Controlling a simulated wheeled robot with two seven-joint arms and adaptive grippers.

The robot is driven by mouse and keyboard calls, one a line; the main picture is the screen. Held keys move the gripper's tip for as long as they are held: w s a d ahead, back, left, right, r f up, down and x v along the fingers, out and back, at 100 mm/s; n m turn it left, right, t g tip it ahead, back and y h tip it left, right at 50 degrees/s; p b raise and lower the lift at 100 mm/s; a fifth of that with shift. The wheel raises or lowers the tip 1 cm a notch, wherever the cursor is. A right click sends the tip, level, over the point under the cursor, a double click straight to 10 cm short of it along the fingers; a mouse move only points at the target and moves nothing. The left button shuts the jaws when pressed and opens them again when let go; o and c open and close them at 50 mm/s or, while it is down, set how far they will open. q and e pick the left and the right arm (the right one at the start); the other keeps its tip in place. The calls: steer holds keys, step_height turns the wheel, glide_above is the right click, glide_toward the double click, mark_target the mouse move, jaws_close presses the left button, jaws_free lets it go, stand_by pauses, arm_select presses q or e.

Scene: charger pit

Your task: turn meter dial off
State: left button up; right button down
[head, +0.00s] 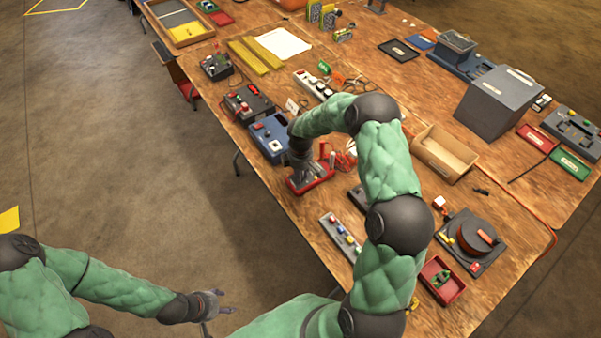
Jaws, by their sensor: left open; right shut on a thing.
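My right gripper (303,160) reaches down over a low red item (318,180) near the table's front edge. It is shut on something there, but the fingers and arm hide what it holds. I cannot tell for sure whether the red item is the meter, and no dial shows clearly. A red upright piece and red leads (345,160) are just behind it. My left gripper (222,302) is open and empty, over the floor in front of the table.
A dark box with a red button (248,103) and a power strip (313,84) lie farther back. A wooden tray (444,152), a strip with coloured buttons (341,238), a turntable-like device (470,240) and a red tray (441,280) are to the right. A large grey box (497,102) stands behind.

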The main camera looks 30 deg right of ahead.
stand_by(0.4)
steer(key=c, duration=1)
jaws_free()
steer(key=shift+c, duration=0.2)
steer(key=shift+r, duration=0.1)
step_height(320, 180, up, 12)
steer(key=shift+f, duration=0.2)
